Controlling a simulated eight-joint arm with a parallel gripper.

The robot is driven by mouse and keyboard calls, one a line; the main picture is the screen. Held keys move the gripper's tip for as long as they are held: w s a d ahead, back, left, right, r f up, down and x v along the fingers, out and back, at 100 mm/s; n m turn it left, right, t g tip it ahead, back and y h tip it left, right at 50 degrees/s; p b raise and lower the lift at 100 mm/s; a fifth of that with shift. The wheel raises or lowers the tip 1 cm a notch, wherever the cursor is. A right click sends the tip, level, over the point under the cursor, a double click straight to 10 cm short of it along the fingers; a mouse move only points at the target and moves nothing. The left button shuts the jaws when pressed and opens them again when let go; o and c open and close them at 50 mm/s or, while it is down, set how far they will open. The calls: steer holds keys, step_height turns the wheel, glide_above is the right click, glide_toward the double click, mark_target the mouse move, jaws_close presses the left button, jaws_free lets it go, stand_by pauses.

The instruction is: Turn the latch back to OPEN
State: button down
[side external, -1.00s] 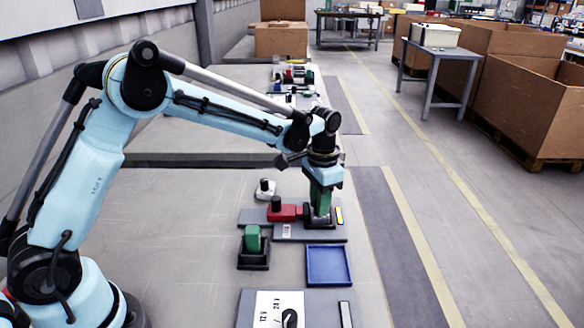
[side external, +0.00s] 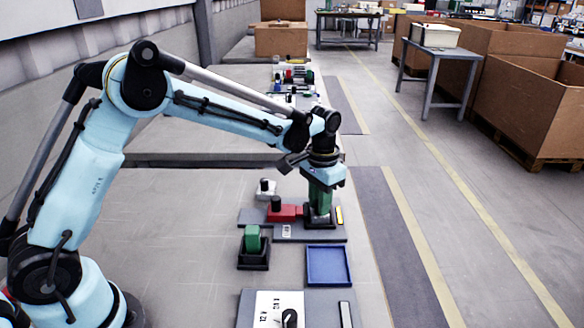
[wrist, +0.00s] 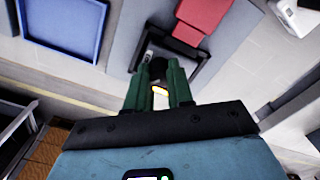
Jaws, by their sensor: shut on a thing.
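My gripper (side external: 319,212) points down at the right end of a grey plate (side external: 263,229), beside a red block (side external: 285,212) with a dark round knob. In the wrist view, my gripper's green fingers (wrist: 158,88) are closed around a small black latch part (wrist: 158,68). The fingers hide most of the latch, and I cannot read any OPEN mark or tell its angle. The red block (wrist: 205,14) lies just beyond it in the wrist view.
An empty blue tray (side external: 328,266) lies in front of the plate. A green block in a dark holder (side external: 253,262) stands at front left. A white panel with a dial (side external: 279,309) is nearest the camera. A white piece with a black knob (side external: 265,190) stands behind the plate.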

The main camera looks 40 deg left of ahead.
steer(key=shift+n, duration=3.8)
stand_by(4.0)
steer(key=c, duration=1)
jaws_free()
